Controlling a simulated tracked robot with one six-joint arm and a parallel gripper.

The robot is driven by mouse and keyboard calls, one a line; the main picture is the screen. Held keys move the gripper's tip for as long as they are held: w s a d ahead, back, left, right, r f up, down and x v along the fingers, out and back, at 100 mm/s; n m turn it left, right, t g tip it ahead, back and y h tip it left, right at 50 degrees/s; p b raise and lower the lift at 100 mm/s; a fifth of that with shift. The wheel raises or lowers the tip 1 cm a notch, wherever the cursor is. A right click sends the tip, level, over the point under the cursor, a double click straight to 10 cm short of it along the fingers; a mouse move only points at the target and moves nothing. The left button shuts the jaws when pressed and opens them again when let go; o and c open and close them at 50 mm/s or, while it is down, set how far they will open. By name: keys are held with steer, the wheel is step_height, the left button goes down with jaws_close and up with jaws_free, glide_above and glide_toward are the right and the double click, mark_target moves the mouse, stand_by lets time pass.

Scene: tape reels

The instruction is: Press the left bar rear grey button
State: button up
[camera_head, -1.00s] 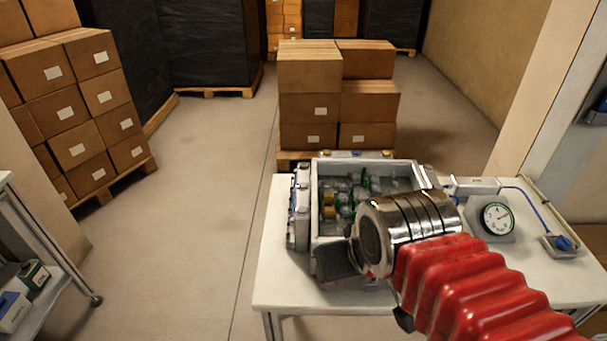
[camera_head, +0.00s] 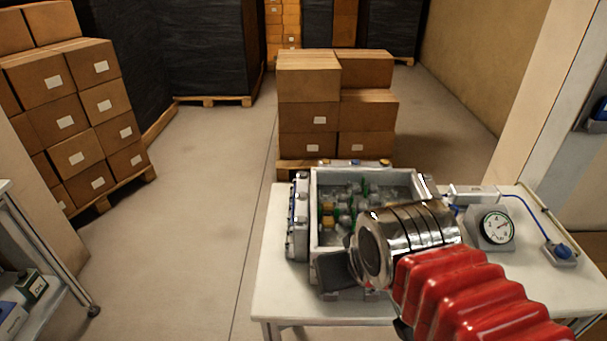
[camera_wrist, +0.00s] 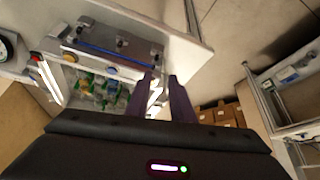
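A grey box (camera_head: 318,245) stands on the white table, with bars on its sides. The left bar (camera_head: 298,222) runs along its left wall, with a blue strip. I cannot pick out its rear grey button with certainty. My gripper's dark body (camera_head: 337,270) is over the box's front left corner; its fingers are hidden in the head view. In the wrist view my gripper (camera_wrist: 160,78) shows two purple fingers with a gap between them and nothing clearly held. A pale bar shows partly between and behind them. The box's wall with yellow and blue buttons (camera_wrist: 83,67) lies left of the fingers.
Small bottles with green and yellow parts (camera_head: 345,208) fill the box. A dial gauge (camera_head: 496,228) and a blue-topped fitting (camera_head: 562,252) with a blue hose stand right on the table. Stacked cartons (camera_head: 308,105) stand behind. Floor left of the table is clear.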

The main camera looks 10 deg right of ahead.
jaws_close()
stand_by(1.1)
